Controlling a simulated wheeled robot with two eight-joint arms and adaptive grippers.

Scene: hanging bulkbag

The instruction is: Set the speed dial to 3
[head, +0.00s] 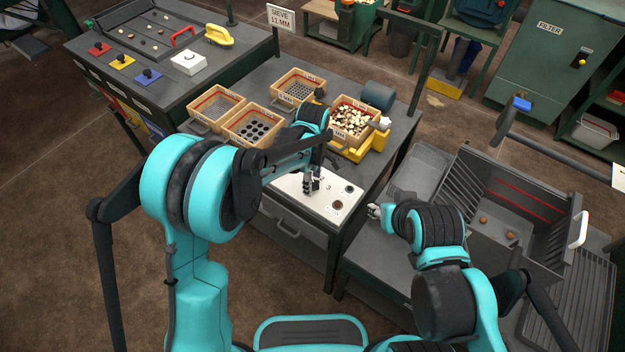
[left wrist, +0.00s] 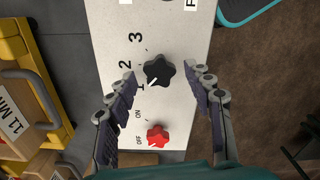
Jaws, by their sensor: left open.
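The speed dial is a black star-shaped knob (left wrist: 159,71) on a white panel (left wrist: 105,45) with the figures 1, 2 and 3 beside it. Its white mark appears to point towards 1. My left gripper (left wrist: 163,76) is open, with one finger on each side of the dial; I cannot tell whether they touch it. In the head view, my left gripper (head: 311,183) is over the white panel (head: 337,206) and hides the dial. My right gripper (head: 374,210) is right of the panel, small and partly hidden by its arm.
A red knob (left wrist: 157,135) marked ON and OFF sits close to the dial. Behind the panel are wooden sieve boxes (head: 252,124) and a yellow stand (head: 373,142) under a box of pale and dark pieces (head: 352,120). A grey slatted bin (head: 520,205) stands at the right.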

